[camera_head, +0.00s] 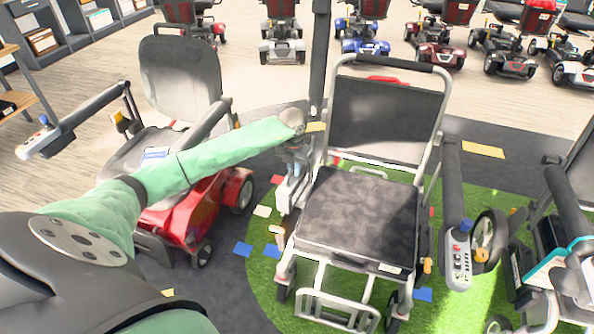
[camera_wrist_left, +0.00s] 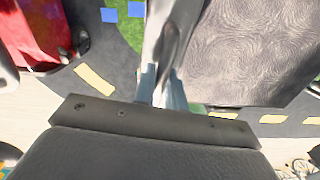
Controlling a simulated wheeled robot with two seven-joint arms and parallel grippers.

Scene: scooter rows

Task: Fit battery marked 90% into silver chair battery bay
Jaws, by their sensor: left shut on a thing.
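The silver chair (camera_head: 358,215) stands on a green mat right of centre, with a dark seat and a pale tubular frame. Its seat (camera_wrist_left: 250,50) also shows at the upper right of the left wrist view. My left gripper (camera_head: 293,165) points down just left of the seat, beside the frame. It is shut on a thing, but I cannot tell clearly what. In the left wrist view a shiny silver piece (camera_wrist_left: 170,40) lies ahead of the fingers. I cannot make out a 90% marking or the inside of the battery bay. My right gripper is not in view.
A red scooter (camera_head: 200,205) stands close on the left, under my left forearm. Another chair (camera_head: 565,240) is at the right edge. The silver chair's control box (camera_head: 459,255) juts out on its right. Several scooters line the back, with clear floor before them.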

